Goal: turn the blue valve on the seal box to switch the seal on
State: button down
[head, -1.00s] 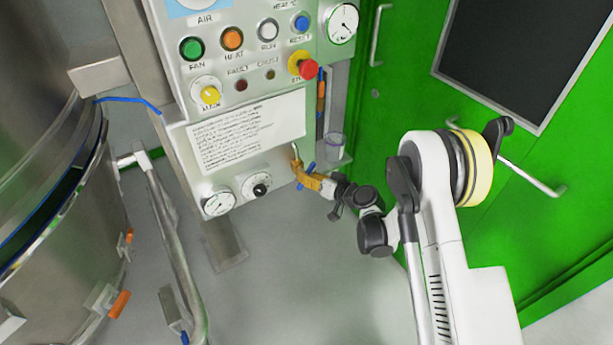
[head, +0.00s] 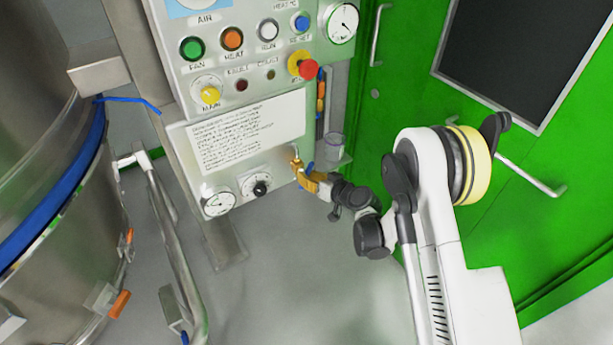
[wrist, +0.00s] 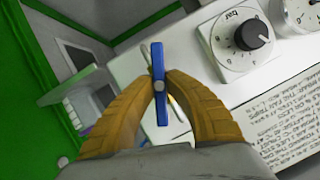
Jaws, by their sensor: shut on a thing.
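The seal box (head: 285,165) is the pale lower box with a text plate, a gauge (head: 219,204) and a black knob (head: 261,188). The blue valve (wrist: 158,62) is a flat blue lever with a round pivot screw. In the wrist view it stands nearly upright between my yellow fingertips. My gripper (wrist: 159,88) is shut on it, one finger on each side. In the head view my gripper (head: 306,181) is at the box's lower right corner, by a brass fitting (head: 296,161); the lever is mostly hidden there.
A control panel (head: 215,75) with coloured buttons and a red emergency knob (head: 307,69) is above the box. A steel vessel (head: 75,225) with a blue seal band (head: 60,195) stands left. A green door (head: 550,215) is at right. A small cup (head: 334,146) stands behind my gripper.

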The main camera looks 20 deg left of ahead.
jog(key=shift+n+t+h, duration=0.6)
jog(key=shift+n+h, duration=0.1)
jog(key=shift+n, duration=0.6)
dwell(5.6)
dwell(0.4)
jog(key=c, duration=1.4)
grip_release()
